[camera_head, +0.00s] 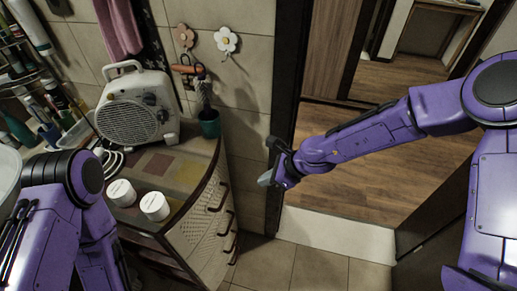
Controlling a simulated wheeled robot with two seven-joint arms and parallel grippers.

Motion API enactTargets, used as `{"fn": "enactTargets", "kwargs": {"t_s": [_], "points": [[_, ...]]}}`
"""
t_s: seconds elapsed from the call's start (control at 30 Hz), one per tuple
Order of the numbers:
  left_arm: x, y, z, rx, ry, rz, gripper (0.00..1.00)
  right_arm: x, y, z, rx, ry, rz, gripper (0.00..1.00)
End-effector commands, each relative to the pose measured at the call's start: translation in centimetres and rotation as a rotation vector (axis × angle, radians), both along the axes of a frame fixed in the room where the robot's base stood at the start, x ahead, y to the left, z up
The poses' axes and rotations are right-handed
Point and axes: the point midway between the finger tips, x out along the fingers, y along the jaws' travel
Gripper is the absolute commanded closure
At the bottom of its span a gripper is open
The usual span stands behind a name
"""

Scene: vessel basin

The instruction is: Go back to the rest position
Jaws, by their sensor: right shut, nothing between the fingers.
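My right gripper (271,163) is at the end of the purple right arm, which reaches in from the right. It is shut and empty, in the air in front of the doorway edge, to the right of the cabinet and apart from it. My left arm shows at the lower left as purple links. Its gripper is out of the frame or hidden.
A curved cabinet (203,227) carries a white fan heater (133,108), two white round containers (153,206) and a dark green cup (210,124). A crowded rack (22,65) stands at left. Flower hooks (226,41) are on the tiled wall. An open doorway shows wooden floor (385,165).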

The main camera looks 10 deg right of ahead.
Motion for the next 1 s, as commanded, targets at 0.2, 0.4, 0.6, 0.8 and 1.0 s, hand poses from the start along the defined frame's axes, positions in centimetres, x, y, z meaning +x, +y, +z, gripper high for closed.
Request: {"fn": "enactTargets", "kwargs": {"t_s": [0.2, 0.4, 0.6, 0.8, 1.0], "points": [[0.0, 0.0, 0.0, 0.000, 0.000, 0.000, 0.14, 0.0, 0.0, 0.0, -0.005, -0.010, 0.012, 1.00], [0.0, 0.0, -0.1, 0.000, 0.000, 0.000, 0.14, 1.2, -4.6, -2.8, -0.363, -0.317, 0.171, 1.00], [0.0, 0.0, -2.5, 0.000, 0.000, 0.000, 0.14, -8.8, -14.5, -15.0, -1.013, -0.428, 0.690, 1.00], [0.0, 0.0, -4.7, 0.000, 0.000, 0.000, 0.14, -22.0, -20.2, -21.5, -1.206, -0.336, 1.150, 1.00], [0.0, 0.0, -5.5, 0.000, 0.000, 0.000, 0.14, -27.7, -21.2, -24.0, -1.149, -0.240, 1.285, 1.00]]}}
